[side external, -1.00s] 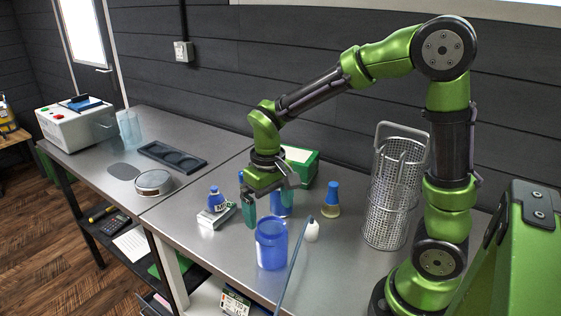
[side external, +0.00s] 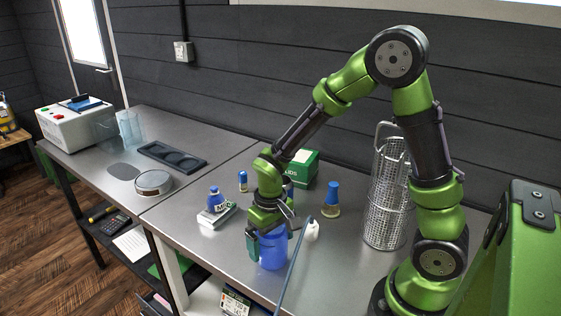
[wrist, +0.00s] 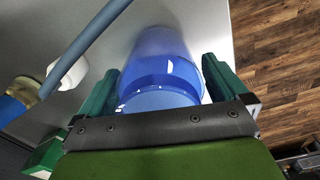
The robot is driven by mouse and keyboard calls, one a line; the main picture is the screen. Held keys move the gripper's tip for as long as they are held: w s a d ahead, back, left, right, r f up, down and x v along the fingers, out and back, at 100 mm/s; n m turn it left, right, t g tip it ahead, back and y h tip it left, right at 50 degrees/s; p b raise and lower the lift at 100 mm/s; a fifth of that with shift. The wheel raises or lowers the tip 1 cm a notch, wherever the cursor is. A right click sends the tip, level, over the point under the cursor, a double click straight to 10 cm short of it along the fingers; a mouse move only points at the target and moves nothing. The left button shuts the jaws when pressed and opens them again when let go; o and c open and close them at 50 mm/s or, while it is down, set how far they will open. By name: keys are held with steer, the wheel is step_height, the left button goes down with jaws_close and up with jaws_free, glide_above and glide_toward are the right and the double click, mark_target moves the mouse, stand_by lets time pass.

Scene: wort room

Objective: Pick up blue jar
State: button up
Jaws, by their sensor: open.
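The blue jar (side external: 273,252) is translucent and stands upright near the front edge of the metal bench. My gripper (side external: 269,238) is right over it in the side view, with its fingers reaching down around the jar's upper part. In the wrist view the jar (wrist: 160,70) lies between the two green fingers of my gripper (wrist: 155,88). The fingers are open, with a small gap visible at the right side. The jar's rim is partly hidden by my gripper in the side view.
A thin blue-grey rod (side external: 294,262) and a small white bottle (side external: 312,231) are close to the right of the jar. A blue-capped bottle (side external: 332,203) and a wire basket (side external: 386,205) stand further right.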

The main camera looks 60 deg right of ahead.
steer(key=c, duration=1)
steer(key=shift+r, duration=0.1)
